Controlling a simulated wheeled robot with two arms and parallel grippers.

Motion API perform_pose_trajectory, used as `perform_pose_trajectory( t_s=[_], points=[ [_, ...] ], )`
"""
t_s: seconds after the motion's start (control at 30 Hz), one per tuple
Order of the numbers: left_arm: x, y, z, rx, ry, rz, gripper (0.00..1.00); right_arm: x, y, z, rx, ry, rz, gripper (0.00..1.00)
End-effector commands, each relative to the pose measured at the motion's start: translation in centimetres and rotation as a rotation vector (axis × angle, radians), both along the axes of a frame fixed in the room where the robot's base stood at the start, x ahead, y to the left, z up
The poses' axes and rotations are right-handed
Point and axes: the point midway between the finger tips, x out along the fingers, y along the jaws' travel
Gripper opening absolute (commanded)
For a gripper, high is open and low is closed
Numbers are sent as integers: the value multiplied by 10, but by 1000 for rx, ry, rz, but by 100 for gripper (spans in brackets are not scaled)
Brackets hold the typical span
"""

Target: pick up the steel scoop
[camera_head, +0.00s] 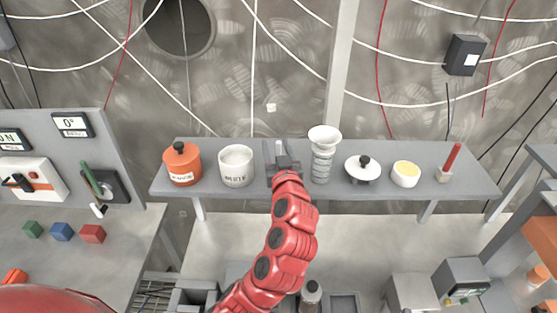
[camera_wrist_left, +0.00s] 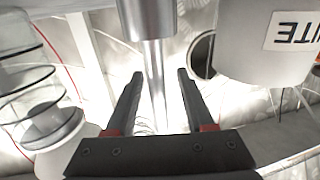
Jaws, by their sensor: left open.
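The steel scoop shows in the left wrist view as a shiny upright steel piece (camera_wrist_left: 150,20) with a thinner shaft running down between my fingers. In the head view only a small pale part of it (camera_head: 278,148) shows; my gripper hides the rest. My left gripper (camera_head: 283,160) is over the grey shelf, between the white lettered jar and the glass cylinder. In the wrist view its two dark fingers (camera_wrist_left: 160,76) are open, one on each side of the shaft, with gaps visible. My right gripper is not in view.
Neighbours are close on both sides.

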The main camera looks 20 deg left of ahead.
Motion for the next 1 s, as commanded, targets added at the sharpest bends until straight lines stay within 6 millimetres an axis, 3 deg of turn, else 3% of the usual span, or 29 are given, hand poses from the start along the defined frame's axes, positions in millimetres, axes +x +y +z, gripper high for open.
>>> perform_pose_trajectory(
  t_s=[0.27, 0.57, 1.0],
  points=[
    [3, 1, -1, 0, -1, -2, 54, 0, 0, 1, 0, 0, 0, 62],
    [3, 1, -1, 1, -2, -2, 0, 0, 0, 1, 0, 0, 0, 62],
    [3, 1, 0, 1, -2, -2, 0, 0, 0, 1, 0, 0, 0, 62]
  ],
)
